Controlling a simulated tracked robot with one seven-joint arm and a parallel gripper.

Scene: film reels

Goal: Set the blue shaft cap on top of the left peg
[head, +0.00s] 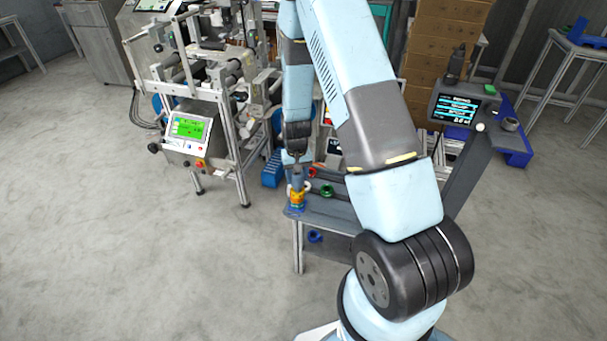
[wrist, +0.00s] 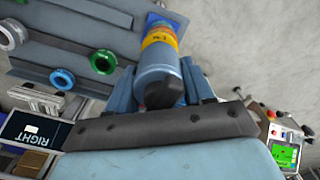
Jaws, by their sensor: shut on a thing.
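My gripper (head: 297,167) points down over the left end of the grey bench. It is shut on a blue cylindrical piece, which I take to be the blue shaft cap (wrist: 155,60). An orange and yellow labelled stack (head: 296,198) is directly below, on a blue base at the bench's left corner; it also shows in the wrist view (wrist: 160,38). The left peg itself is hidden, apparently inside this stack. I cannot tell whether the cap touches it.
A green ring (head: 327,190) lies on the bench (head: 335,212); the wrist view also shows a blue ring (wrist: 62,78) and a pale grey ring (wrist: 10,34). A sign reading RIGHT (wrist: 30,135) stands behind. A machine with a green screen (head: 188,127) is to the left.

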